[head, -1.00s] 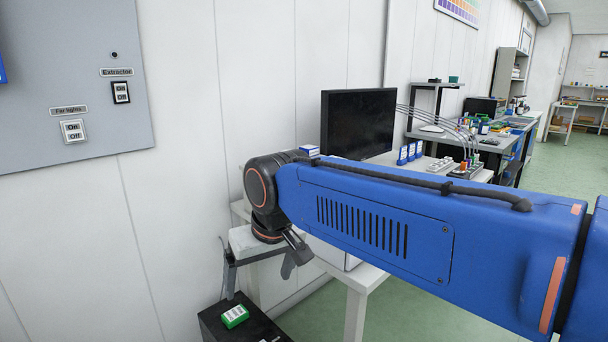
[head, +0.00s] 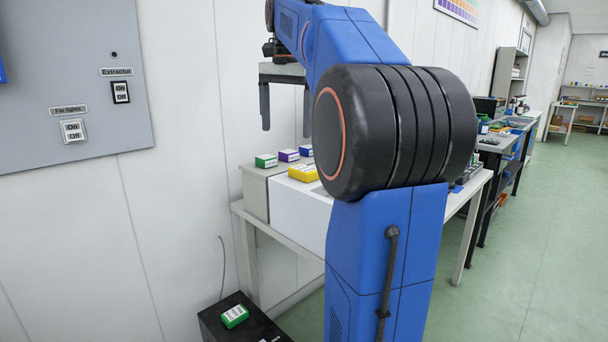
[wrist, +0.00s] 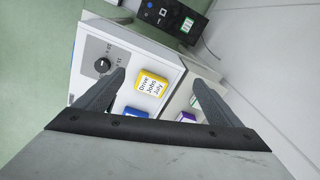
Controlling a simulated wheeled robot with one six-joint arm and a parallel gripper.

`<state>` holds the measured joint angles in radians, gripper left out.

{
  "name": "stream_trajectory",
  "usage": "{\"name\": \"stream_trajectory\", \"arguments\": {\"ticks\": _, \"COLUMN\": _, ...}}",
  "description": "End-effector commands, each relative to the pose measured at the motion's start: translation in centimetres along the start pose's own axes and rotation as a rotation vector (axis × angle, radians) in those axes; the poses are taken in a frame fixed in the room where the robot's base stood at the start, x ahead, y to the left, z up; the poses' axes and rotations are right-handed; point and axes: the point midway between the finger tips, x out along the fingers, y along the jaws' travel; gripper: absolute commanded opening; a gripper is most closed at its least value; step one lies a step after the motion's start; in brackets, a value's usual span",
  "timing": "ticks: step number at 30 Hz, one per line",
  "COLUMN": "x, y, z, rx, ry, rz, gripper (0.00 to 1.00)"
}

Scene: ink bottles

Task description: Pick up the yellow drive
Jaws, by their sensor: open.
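The yellow drive (head: 304,173) lies on top of the white box on the table. In the wrist view the yellow drive (wrist: 152,84) shows a label reading "Drive Jobs July" and appears between the two fingers. My gripper (head: 285,115) is above the boxes in the head view, fingers pointing down, spread apart and empty. The gripper (wrist: 160,82) also shows open in the wrist view, apart from the drive.
A green drive (head: 266,160) and a purple drive (head: 289,155) stand close behind the yellow one. A blue item (wrist: 134,113) is beside it in the wrist view. A black box (head: 213,320) on the floor holds another green drive (head: 234,316). The wall is close behind.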

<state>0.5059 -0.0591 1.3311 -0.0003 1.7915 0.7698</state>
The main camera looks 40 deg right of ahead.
Motion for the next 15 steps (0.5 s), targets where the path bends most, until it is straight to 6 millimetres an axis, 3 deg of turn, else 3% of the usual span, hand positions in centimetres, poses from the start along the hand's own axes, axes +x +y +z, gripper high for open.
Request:
{"name": "stream_trajectory", "arguments": {"ticks": 1, "x": -0.7, "y": -0.1, "z": -1.7, "rx": 0.051, "ry": -0.007, "rz": 0.010, "gripper": 0.88}}
{"name": "stream_trajectory", "arguments": {"ticks": 6, "x": -2.5, "y": 0.4, "z": -5.7, "rx": 0.200, "ry": -0.031, "rz": 0.040, "gripper": 0.88}}
{"name": "stream_trajectory", "arguments": {"ticks": 10, "x": -3.3, "y": 0.8, "z": -7.4, "rx": 0.269, "ry": -0.043, "rz": 0.056, "gripper": 0.88}}
{"name": "stream_trajectory", "arguments": {"ticks": 15, "x": -3.3, "y": 1.1, "z": -8.1, "rx": 0.301, "ry": -0.048, "rz": 0.063, "gripper": 0.88}}
